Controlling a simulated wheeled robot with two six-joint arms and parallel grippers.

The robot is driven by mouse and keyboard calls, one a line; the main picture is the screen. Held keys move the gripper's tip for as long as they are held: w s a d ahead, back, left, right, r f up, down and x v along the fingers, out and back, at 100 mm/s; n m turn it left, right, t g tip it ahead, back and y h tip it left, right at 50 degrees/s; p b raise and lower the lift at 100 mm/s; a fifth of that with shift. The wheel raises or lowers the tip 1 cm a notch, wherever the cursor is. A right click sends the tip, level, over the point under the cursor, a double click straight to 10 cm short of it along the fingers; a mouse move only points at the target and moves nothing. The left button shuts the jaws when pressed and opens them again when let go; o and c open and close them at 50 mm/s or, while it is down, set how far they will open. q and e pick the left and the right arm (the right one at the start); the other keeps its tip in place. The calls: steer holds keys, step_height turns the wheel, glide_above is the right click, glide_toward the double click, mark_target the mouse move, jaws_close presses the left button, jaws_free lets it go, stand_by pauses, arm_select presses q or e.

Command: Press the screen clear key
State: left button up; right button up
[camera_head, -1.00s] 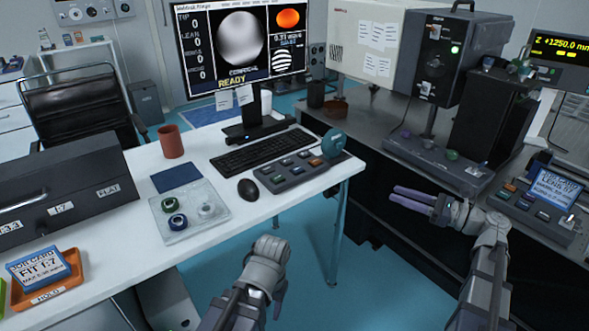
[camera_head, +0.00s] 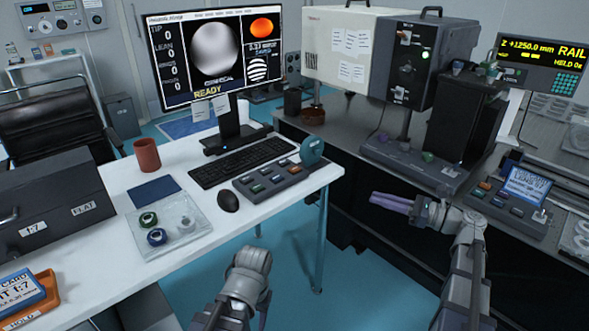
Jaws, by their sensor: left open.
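A grey key box (camera_head: 275,181) with several coloured keys lies on the white desk, right of the keyboard. A second key box (camera_head: 510,209) with several keys and a small blue screen sits on the right-hand bench. The key labels are too small to read, so I cannot tell which is the screen clear key. The monitor (camera_head: 213,55) shows a grey disc and "READY". My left gripper (camera_head: 262,312) hangs in front of the desk edge, its fingers mostly hidden behind the wrist. My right gripper (camera_head: 390,203) points left, purple fingers close together and empty, left of the second key box.
A keyboard (camera_head: 243,160), mouse (camera_head: 228,201), red-brown mug (camera_head: 147,155) and clear tray (camera_head: 166,240) are on the desk (camera_head: 190,160). A rail display (camera_head: 540,63) stands at the back right. Blue floor shows between desk and bench.

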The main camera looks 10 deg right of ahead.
jaws_close()
stand_by(1.2)
